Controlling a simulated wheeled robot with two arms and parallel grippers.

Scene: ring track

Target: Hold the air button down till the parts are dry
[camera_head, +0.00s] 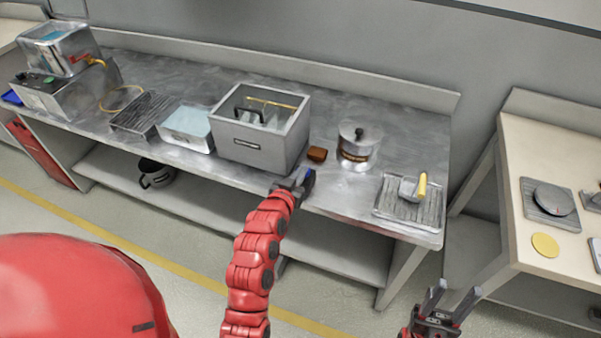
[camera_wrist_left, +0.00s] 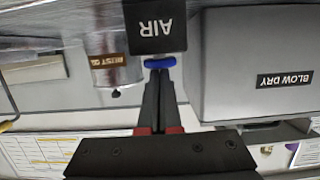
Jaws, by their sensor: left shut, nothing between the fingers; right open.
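The blow-dry box (camera_head: 236,154) is a grey open-topped box on the steel bench. Its label shows upside down in the left wrist view (camera_wrist_left: 285,80). A dark handle and a yellow rod show inside it; I cannot make out the parts or whether they are wet. The blue air button (camera_wrist_left: 160,62) is beside a dark block marked AIR (camera_wrist_left: 155,28). My left gripper (camera_wrist_left: 159,76) is shut and empty, its tips at the button and seemingly touching it. How far the button is pressed I cannot tell. My right gripper (camera_head: 453,293) is open and empty, low right.
A lidded metal pot (camera_head: 357,148) and a brown block (camera_head: 317,154) are right of the box. A tray (camera_head: 410,210) with a yellow-handled tool lies at the bench's right end. A water-filled tray (camera_head: 187,122) and rack (camera_head: 145,110) are left. A pale table (camera_head: 545,140) stands right.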

